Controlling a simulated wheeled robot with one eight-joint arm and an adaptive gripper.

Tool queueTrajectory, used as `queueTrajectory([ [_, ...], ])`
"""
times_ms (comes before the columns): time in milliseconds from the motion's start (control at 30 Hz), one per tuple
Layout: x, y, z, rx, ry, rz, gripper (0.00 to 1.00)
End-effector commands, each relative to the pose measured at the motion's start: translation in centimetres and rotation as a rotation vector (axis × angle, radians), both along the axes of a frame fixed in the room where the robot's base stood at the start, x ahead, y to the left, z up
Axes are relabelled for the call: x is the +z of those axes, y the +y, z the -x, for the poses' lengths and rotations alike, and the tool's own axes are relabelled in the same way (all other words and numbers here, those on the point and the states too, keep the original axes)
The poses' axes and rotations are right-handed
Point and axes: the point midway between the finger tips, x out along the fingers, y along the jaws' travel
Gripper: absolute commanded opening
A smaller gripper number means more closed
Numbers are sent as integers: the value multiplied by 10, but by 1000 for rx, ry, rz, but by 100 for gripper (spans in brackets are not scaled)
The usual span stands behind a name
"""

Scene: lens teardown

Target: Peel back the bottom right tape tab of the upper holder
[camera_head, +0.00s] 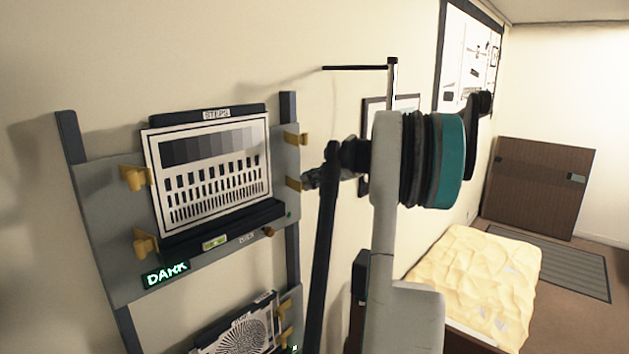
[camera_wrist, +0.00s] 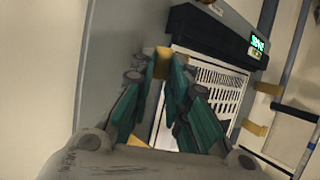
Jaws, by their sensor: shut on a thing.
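The upper holder (camera_head: 105,205) is a grey panel on the wall bearing a chart (camera_head: 205,180) labelled STEPS. Its bottom right tape tab (camera_head: 293,184) is yellow, at the panel's right edge. My gripper (camera_head: 309,180) reaches it from the right, partly hidden behind a dark bar. The wrist view looks upside down; there the tab (camera_wrist: 163,62) shows between the teal fingertips, which are shut on it. The top right tab (camera_head: 296,139) is above. The two left tabs (camera_head: 135,178) (camera_head: 145,243) stick out from the panel. How far the held tab is peeled cannot be told.
A dark ledge (camera_head: 225,227) runs under the chart, with a green DARK sign (camera_head: 166,275) below left. A lower holder's chart (camera_head: 240,325) is partly in view. Dark rails flank the holders. A bed (camera_head: 475,280) stands at the right.

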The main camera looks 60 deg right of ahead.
Motion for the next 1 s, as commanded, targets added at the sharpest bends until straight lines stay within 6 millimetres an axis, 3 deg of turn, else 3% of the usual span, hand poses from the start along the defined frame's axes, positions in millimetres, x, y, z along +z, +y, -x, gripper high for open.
queueTrajectory([
  [100,4,0,-5,-2,-10,-1,0],
  [133,4,0,-5,-2,-10,-1,20],
  [200,4,1,-5,-1,-10,-2,35],
  [767,2,-1,-1,-2,-5,0,35],
  [1000,14,-11,28,-5,-5,-1,35],
])
